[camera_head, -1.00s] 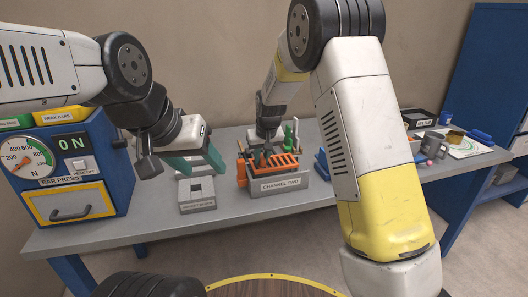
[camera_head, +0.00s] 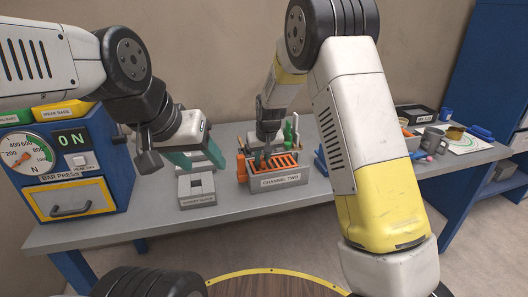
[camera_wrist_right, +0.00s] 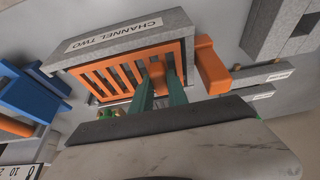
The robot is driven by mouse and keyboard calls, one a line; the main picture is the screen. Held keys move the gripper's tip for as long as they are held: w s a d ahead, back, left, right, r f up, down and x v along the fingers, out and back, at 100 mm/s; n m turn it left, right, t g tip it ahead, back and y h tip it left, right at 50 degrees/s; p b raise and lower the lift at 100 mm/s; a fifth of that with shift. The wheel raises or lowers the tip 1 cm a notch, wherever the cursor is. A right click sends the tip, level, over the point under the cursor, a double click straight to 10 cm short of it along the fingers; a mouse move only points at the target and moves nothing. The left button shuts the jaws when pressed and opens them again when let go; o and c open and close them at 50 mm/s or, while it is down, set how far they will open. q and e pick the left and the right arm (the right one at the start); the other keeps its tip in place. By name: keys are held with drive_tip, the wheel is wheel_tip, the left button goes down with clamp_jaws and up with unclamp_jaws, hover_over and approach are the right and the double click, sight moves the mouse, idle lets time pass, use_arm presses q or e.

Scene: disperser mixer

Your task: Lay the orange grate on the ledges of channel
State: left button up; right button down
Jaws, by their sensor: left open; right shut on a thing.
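The orange slatted grate (camera_head: 285,160) is inside the top opening of the grey channel labelled CHANNEL TWO (camera_head: 279,180). In the right wrist view, the grate (camera_wrist_right: 112,75) lies close along the channel's labelled wall (camera_wrist_right: 125,35). I cannot tell whether it touches the ledges, which are hidden under it. My right gripper (camera_head: 266,158) is above the channel, shut on the grate; its teal fingers (camera_wrist_right: 160,92) grip an orange part near the grate's middle. My left gripper (camera_head: 207,160), with teal fingers, is open and empty above a grey block, left of the channel.
The grey block (camera_head: 196,190) stands left of the channel. An orange block (camera_wrist_right: 211,66) stands close beside the channel. The blue bar press (camera_head: 75,165) is at the left. A mug (camera_head: 432,141) and small items are at the right. The table's front strip is clear.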

drive_tip(key=shift+f, duration=0.2)
drive_tip(key=c, duration=1.2)
unclamp_jaws()
drive_tip(key=v, duration=0.7)
drive_tip(key=shift+r, duration=0.35)
drive_tip(key=shift+s+d, duration=0.1)
drive_tip(key=shift+s, duration=0.1)
drive_tip(key=s+d+r+m+y, duration=0.1)
drive_tip(key=s+d+r+m, duration=0.1)
drive_tip(key=s+d+r, duration=1.2)
drive_tip(key=s+d+m+t, duration=0.1)
drive_tip(key=s+d+t, duration=0.1)
drive_tip(key=s, duration=1.5)
drive_tip(key=shift+d, duration=0.65)
